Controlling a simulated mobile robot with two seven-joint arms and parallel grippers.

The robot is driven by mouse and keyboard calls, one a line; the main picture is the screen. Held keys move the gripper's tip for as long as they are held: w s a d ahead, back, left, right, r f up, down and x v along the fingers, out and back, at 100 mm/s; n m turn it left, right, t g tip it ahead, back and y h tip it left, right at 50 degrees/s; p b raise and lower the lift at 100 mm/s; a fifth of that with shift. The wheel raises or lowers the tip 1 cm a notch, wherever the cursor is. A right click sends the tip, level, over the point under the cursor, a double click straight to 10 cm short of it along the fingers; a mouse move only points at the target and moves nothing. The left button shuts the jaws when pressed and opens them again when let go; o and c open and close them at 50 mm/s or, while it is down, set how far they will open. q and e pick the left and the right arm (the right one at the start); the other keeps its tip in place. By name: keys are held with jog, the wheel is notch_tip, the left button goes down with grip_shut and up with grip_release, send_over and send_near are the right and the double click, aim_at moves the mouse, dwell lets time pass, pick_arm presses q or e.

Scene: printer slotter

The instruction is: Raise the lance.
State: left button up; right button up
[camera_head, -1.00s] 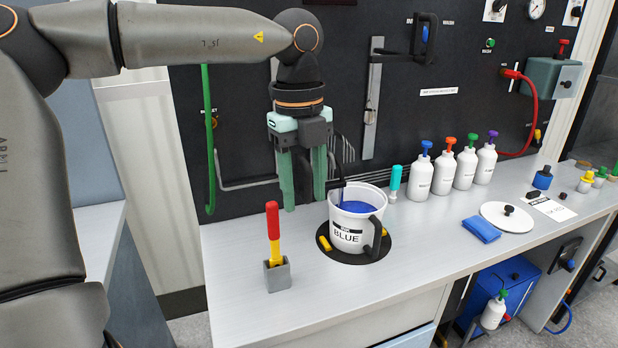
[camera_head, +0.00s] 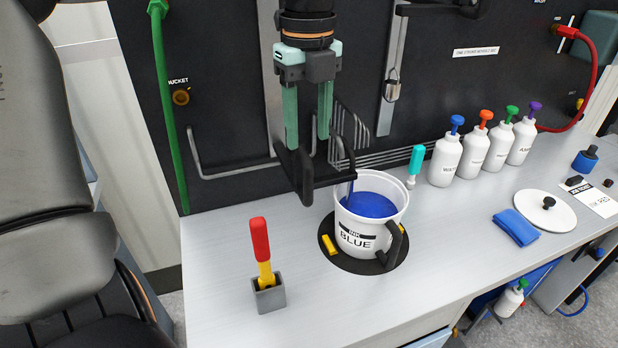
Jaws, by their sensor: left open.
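The black lance (camera_head: 306,178) has a bent tube (camera_head: 351,166) that reaches down into the white bucket (camera_head: 356,240) labelled BLUE, which holds blue ink (camera_head: 368,204). The tube's lower end is hidden in the bucket. My left gripper (camera_head: 308,142) points down with its two green fingers apart, at the upper part of the black lance body. The fingertips are partly hidden there, and I cannot tell whether they touch it. A grey vertical rail (camera_head: 270,75) stands behind the gripper. My right gripper is out of view.
A grey holder (camera_head: 269,296) with a red-and-yellow tool (camera_head: 261,242) stands at the front left. White pump bottles (camera_head: 445,160), a blue cloth (camera_head: 516,228) and a white lid (camera_head: 545,211) lie to the right. A green hose (camera_head: 166,110) hangs at left. The front counter is mostly clear.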

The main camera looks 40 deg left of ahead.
aim_at(308, 206)
pick_arm(q)
notch_tip(308, 206, down, 12)
jog(key=shift+s+d+f, duration=0.1)
dwell(0.4)
grip_shut()
dwell(0.3)
dwell(1.0)
